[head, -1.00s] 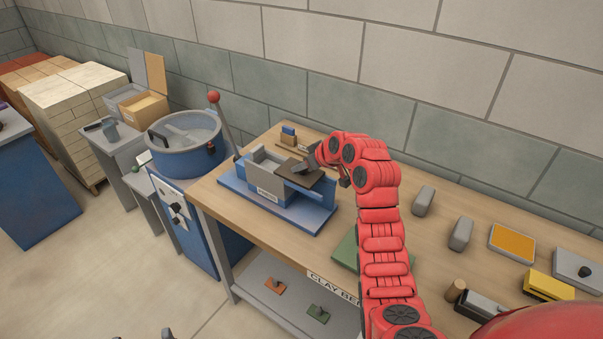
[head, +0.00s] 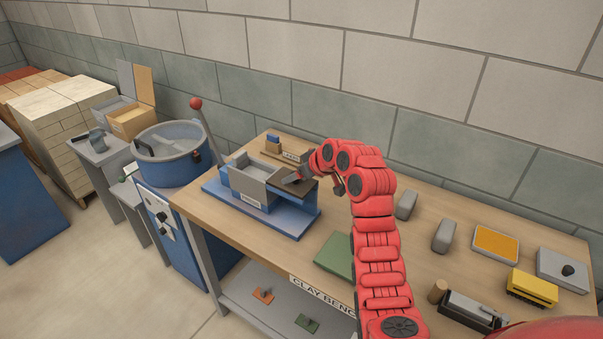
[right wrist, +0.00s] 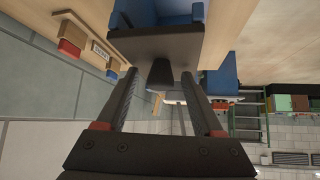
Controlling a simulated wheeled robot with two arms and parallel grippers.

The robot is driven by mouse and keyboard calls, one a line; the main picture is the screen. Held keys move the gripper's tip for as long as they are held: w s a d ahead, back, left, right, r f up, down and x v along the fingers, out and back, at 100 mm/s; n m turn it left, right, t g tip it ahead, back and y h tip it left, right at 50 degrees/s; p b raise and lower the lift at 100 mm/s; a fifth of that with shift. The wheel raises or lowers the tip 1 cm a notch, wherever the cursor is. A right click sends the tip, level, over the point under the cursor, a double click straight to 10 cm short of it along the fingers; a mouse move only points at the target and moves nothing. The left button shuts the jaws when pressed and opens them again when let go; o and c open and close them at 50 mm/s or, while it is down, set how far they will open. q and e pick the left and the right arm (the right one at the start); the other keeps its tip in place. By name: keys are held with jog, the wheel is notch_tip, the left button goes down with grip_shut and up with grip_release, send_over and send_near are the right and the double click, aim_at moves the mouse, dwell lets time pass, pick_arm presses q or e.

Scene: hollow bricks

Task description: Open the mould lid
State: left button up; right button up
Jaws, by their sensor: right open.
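The mould is a grey box (head: 247,186) on a blue base (head: 262,215) at the bench's left end. Its top shows open, with the hollow inside visible. The dark flat lid (head: 300,189) lies level beside the box, over the blue block on its right. My right gripper (head: 293,178) is at the lid. In the right wrist view my right gripper (right wrist: 157,82) is open, its fingers on either side of the small dark handle on the lid (right wrist: 155,47). I cannot tell whether the fingers touch the handle. My left gripper is not in view.
A lever with a red ball (head: 196,103) rises behind the mould. A blue drum (head: 172,165) stands left of the bench. A green mat (head: 335,252) lies near the bench front. Grey blocks (head: 444,235), an orange tray (head: 496,243) and a yellow brush-like item (head: 532,287) occupy the right.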

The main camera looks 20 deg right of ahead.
jog(key=v, duration=1.7)
jog(key=shift+s+p, duration=0.15)
jog(key=shift+p, duration=0.3)
